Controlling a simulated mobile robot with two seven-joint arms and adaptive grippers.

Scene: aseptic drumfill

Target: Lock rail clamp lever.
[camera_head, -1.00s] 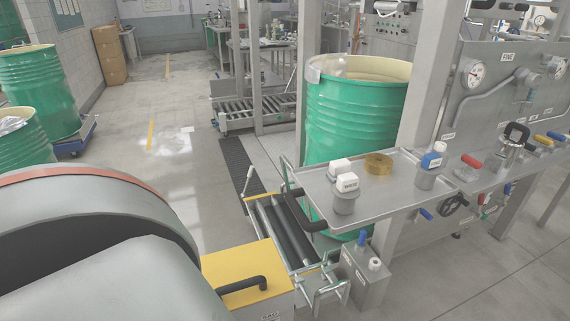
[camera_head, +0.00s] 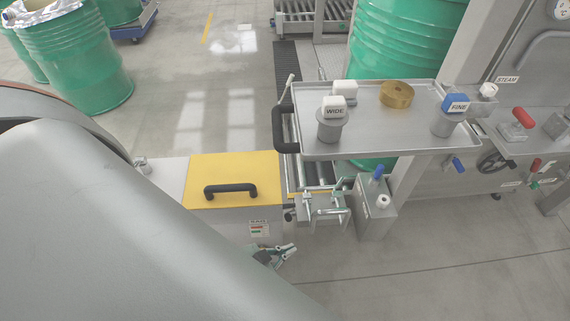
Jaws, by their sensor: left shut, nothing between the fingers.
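My left gripper (camera_head: 289,250) shows small below the yellow-topped box, at the edge of my large grey arm. It is shut and empty, apart from the metal clamp parts (camera_head: 322,208) above and right of it. Those parts have bright bars and sit at the near end of the roller rail (camera_head: 297,172). Which of these bars is the rail clamp lever I cannot tell. My right gripper is not in view.
The yellow-topped box (camera_head: 232,168) has a black handle (camera_head: 230,191). A steel tray (camera_head: 390,140) with WIDE (camera_head: 334,108) and FINE (camera_head: 455,104) labelled pieces and a tape roll (camera_head: 396,94) overhangs the rail. A small grey box (camera_head: 376,212) stands right of the clamp parts. Floor at lower right is clear.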

